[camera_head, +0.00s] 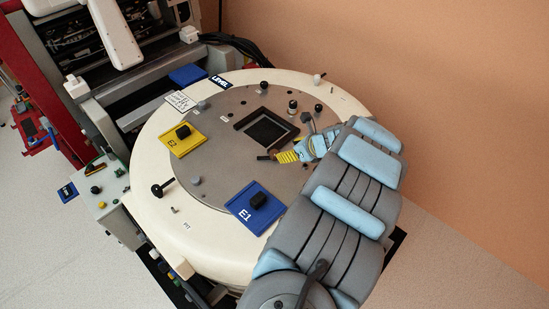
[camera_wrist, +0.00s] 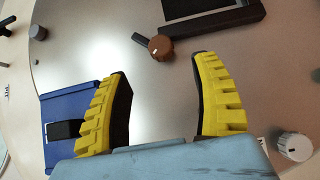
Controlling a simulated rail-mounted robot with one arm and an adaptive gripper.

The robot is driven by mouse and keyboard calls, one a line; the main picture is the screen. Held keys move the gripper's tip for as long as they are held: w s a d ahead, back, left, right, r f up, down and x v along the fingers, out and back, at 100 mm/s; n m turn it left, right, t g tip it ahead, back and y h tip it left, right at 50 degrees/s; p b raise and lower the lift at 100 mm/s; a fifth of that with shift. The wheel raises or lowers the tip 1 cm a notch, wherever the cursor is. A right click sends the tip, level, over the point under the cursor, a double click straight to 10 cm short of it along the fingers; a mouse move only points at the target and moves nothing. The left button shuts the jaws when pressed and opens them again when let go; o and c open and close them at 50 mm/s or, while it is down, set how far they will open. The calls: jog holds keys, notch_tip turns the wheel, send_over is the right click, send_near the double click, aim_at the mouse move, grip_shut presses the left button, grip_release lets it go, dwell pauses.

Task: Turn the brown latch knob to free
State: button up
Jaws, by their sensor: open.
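The brown latch knob (camera_wrist: 160,47) shows in the wrist view as a small round knob with a dark pointer reaching up and left. It sits on the grey round plate (camera_wrist: 165,85), close to the corner of a dark-framed opening. My gripper (camera_wrist: 160,65) is open with its yellow ribbed fingers spread wide. The knob appears just beyond the fingertips, between their lines, and no contact shows. In the head view my gripper (camera_head: 282,157) is low over the plate beside the opening. A small dark shape there may be the knob, but I cannot tell.
The dark square opening (camera_head: 267,132) lies beside my gripper. A blue E1 panel (camera_head: 242,212) and a yellow panel (camera_head: 187,141) with black handles stand on the plate. Several small knobs and posts surround the opening.

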aim_at(275, 153)
jog(key=shift+w+a+f, duration=0.25)
jog(key=shift+a+f, duration=0.1)
jog(key=shift+f, duration=0.15)
jog(key=shift+w+a+f, duration=0.3)
jog(key=shift+w+f, duration=0.1)
jog(key=shift+w, duration=0.05)
jog(key=shift+x, duration=2.7)
jog(key=shift+w+a+f, duration=0.25)
jog(key=shift+a+f, duration=0.15)
jog(key=shift+f, duration=0.05)
grip_shut()
